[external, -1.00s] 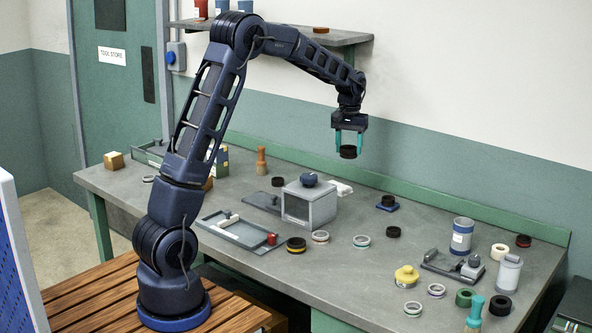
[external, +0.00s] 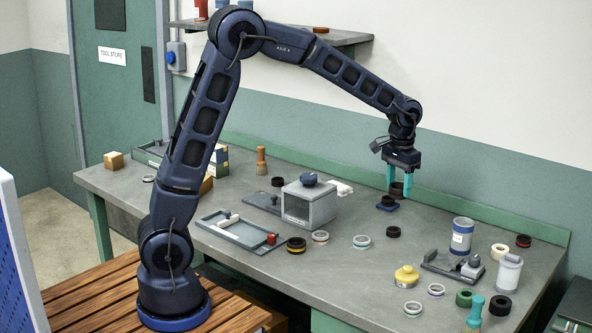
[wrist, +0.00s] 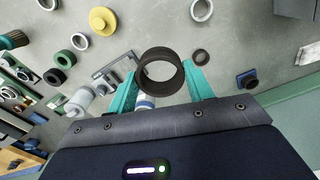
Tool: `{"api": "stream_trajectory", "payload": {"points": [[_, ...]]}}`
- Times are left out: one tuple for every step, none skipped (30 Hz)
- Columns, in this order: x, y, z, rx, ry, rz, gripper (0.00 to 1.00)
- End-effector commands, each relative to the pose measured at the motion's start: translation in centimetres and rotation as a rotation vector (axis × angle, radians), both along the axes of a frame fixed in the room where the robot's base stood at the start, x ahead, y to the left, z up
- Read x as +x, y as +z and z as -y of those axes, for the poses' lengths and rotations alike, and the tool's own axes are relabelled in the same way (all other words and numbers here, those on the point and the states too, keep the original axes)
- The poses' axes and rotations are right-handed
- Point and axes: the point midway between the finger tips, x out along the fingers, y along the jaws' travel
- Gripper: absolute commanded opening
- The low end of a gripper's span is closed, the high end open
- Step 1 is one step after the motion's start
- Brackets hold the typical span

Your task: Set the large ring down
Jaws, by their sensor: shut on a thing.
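A dark, thick large ring (external: 397,189) is held between the teal fingers of my gripper (external: 398,186). In the wrist view, my gripper (wrist: 160,78) is shut on the ring (wrist: 143,75) from both sides, and its open hole faces the camera. The ring is in the air over the right half of the bench. In the external view it appears just above and right of a small blue pad (external: 387,208) with a black piece on it. In the wrist view that pad (wrist: 247,83) lies off to the right. The ring's exact height is unclear.
A small black ring (external: 393,232) and a pale ring (external: 361,242) lie in front. A canister (external: 462,236), a grey fixture (external: 453,264) and several rings crowd the right end. A grey box (external: 309,203) stands left. Bench (external: 345,275) is bare at the front middle.

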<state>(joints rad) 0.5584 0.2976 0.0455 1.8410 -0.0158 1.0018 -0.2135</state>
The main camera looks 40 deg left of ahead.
Motion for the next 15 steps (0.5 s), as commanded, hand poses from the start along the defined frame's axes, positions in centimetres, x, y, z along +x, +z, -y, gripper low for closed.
{"api": "stream_trajectory", "payload": {"points": [[-0.1, -0.7, 0.1, 0.002, -0.002, -0.003, 0.24], [-0.1, -1.2, 0.1, 0.002, -0.003, -0.004, 0.24], [-0.1, -2.0, 0.1, 0.002, -0.002, -0.004, 0.24], [-0.1, -2.6, 0.1, 0.002, -0.002, -0.004, 0.24], [-0.1, -3.3, 0.0, 0.003, -0.002, -0.005, 0.24], [-0.1, -4.1, 0.1, 0.002, -0.001, -0.004, 0.24], [-0.1, -4.8, 0.1, 0.003, -0.001, -0.005, 0.24], [-0.1, -5.4, 0.1, 0.002, -0.001, -0.004, 0.24], [-0.1, -6.3, 0.1, 0.002, -0.001, -0.004, 0.24], [-0.1, -6.9, 0.1, 0.002, 0.000, -0.004, 0.24], [-0.1, -7.6, 0.0, 0.002, 0.000, -0.004, 0.24], [-0.2, -8.5, 0.0, 0.003, 0.000, -0.005, 0.24], [-0.1, -9.1, 0.0, 0.002, 0.000, -0.004, 0.24], [-0.1, -9.8, 0.0, 0.002, 0.000, -0.004, 0.24], [-0.1, -10.6, 0.0, 0.002, -0.001, -0.004, 0.24]]}}
